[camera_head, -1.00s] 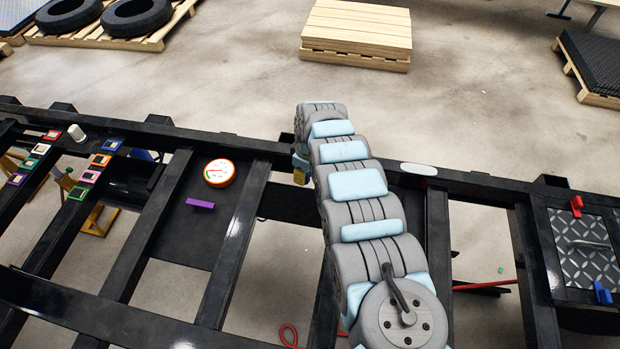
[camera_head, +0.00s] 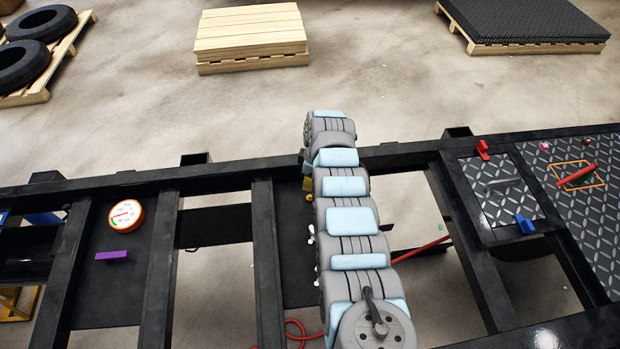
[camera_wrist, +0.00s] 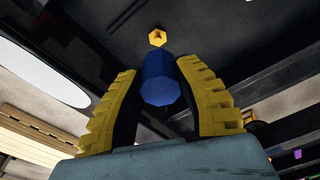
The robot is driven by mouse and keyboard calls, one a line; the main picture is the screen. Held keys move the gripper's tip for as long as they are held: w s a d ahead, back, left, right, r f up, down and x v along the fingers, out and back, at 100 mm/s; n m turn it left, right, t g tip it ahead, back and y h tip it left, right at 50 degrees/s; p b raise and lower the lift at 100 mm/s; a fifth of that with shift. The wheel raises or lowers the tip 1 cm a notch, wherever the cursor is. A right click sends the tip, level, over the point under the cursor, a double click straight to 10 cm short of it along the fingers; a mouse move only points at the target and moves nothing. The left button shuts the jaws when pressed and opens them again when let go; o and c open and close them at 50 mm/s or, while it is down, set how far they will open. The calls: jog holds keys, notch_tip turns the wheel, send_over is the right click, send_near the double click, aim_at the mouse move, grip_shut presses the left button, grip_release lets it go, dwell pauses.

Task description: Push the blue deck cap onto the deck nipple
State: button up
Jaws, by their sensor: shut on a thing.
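The blue deck cap (camera_wrist: 158,80) is between the yellow-and-black fingers of my gripper (camera_wrist: 158,70) in the wrist view, and my gripper is shut on it. A small yellow hexagonal piece (camera_wrist: 157,38), which looks like the deck nipple, shows just beyond the cap's far end against a dark surface. A narrow gap shows between the two in the picture; its true depth I cannot tell. In the head view my arm hides the cap and most of my gripper; only a bit of yellow finger (camera_head: 308,184) shows at its left edge.
Black frame beams (camera_head: 215,178) surround my arm, with open gaps to the floor. A round gauge (camera_head: 125,213) and a purple block (camera_head: 111,255) are at left. A tread-plate hatch (camera_head: 505,190) with red and blue latches is at right. A red hose (camera_head: 300,333) lies below.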

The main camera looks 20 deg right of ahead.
aim_at(309, 197)
jog(key=shift+w+a, duration=0.1)
dwell(0.3)
jog(key=shift+f+b, duration=2.55)
jog(key=shift+f, duration=0.3)
jog(key=shift+p, duration=0.55)
jog(key=shift+f+b, duration=0.6)
dwell(0.4)
jog(key=o, duration=1.1)
jog(key=shift+c, duration=0.2)
jog(key=shift+r, duration=0.15)
